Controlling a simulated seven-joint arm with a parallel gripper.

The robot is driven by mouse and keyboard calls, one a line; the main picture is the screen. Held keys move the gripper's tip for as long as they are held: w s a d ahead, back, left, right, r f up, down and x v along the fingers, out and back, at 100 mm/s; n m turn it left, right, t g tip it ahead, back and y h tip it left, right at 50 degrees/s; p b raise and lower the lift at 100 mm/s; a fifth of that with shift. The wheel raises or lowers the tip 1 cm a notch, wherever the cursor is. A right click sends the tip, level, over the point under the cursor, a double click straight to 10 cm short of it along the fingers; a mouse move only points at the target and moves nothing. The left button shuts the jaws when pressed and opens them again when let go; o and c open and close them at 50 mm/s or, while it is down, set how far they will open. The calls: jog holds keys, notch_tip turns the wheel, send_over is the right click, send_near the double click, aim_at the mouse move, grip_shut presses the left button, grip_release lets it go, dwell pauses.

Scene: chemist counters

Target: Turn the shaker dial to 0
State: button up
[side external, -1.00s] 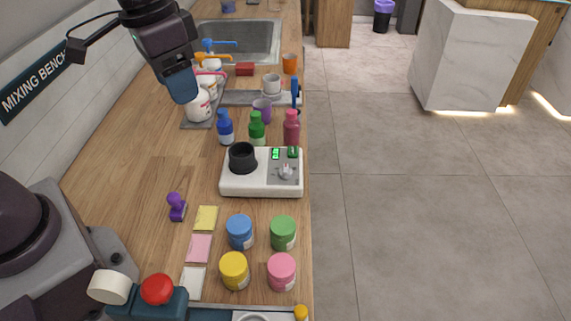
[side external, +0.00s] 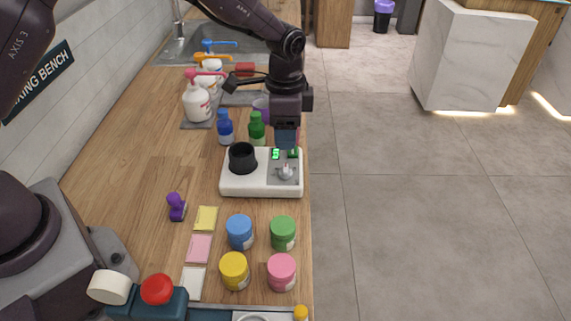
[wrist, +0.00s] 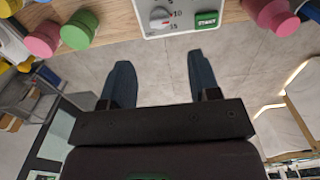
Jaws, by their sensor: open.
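The shaker is a white box (side external: 240,186) with a black round cup holder (side external: 242,158) on its left and a grey control panel on its right. The shaker dial (side external: 286,172) is a light knob on that panel, near a green-lit display (side external: 275,154). In the wrist view, the dial (wrist: 160,18) is at the top beside the marks 5, 10 and 15, with a green START button (wrist: 207,18) to its right. The exact dial setting is too small to tell. My gripper (side external: 286,143) is open and empty above the panel's far side; its fingers (wrist: 159,60) are apart and clear of the dial.
Green (side external: 256,128) and blue (side external: 225,127) bottles stand behind the shaker. A magenta bottle (wrist: 268,14) shows in the wrist view. Several lidded jars, including a green one (side external: 283,232), stand in front. The counter's right edge is close beside the shaker.

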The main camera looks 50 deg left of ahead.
aim_at(285, 168)
notch_tip(285, 168, down, 10)
jog(key=shift+r, duration=0.1)
jog(key=shift+c, duration=0.2)
jog(key=c, duration=0.9)
